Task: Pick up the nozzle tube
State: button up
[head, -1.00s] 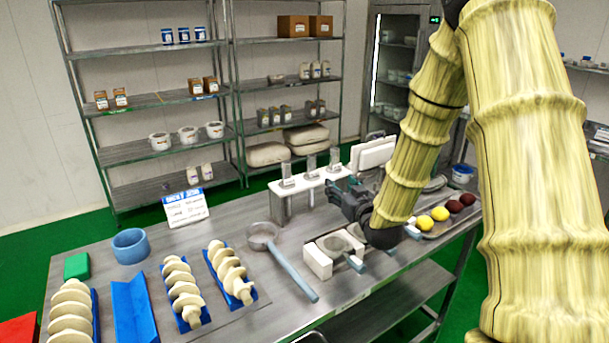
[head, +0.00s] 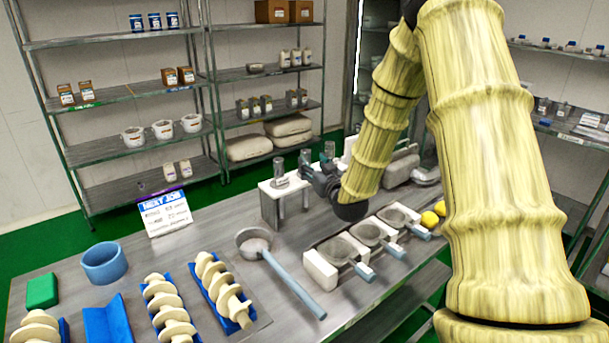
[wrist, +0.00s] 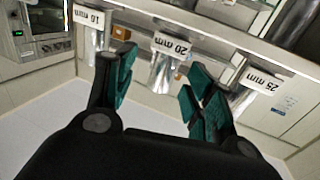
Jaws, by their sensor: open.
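A white rack (head: 269,205) stands on the table in the head view, with upright metallic nozzle tubes (head: 280,166) on top. My gripper (head: 312,176) is in front of the rack's middle and right part and hides some of it. In the wrist view my gripper (wrist: 160,78) is open with green finger pads. The nozzle tube labelled 20 mm (wrist: 162,73) shows in the gap between the fingers; contact cannot be seen. The 10 mm tube (wrist: 94,42) is to its left and the 25 mm tube (wrist: 241,98) to its right.
A long-handled ladle (head: 257,243) lies left of my arm. Ring-shaped holders with blue handles (head: 370,233) sit below the gripper. Augers in blue trays (head: 222,287), a blue ring (head: 104,262) and a sign (head: 165,213) occupy the left of the table.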

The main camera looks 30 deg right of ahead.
aim_at(308, 161)
jog(key=shift+r, duration=0.25)
jog(key=shift+w+r+p, duration=0.2)
jog(key=shift+w+p, duration=0.1)
jog(key=shift+p, duration=0.1)
jog(key=w, duration=0.1)
jog(key=w+f, duration=0.1)
jog(key=w, duration=0.1)
jog(key=shift+w+p, duration=0.3)
jog(key=shift+p, duration=0.1)
jog(key=shift+d+r, duration=0.15)
jog(key=shift+r, duration=0.05)
jog(key=shift+w, duration=0.1)
grip_shut()
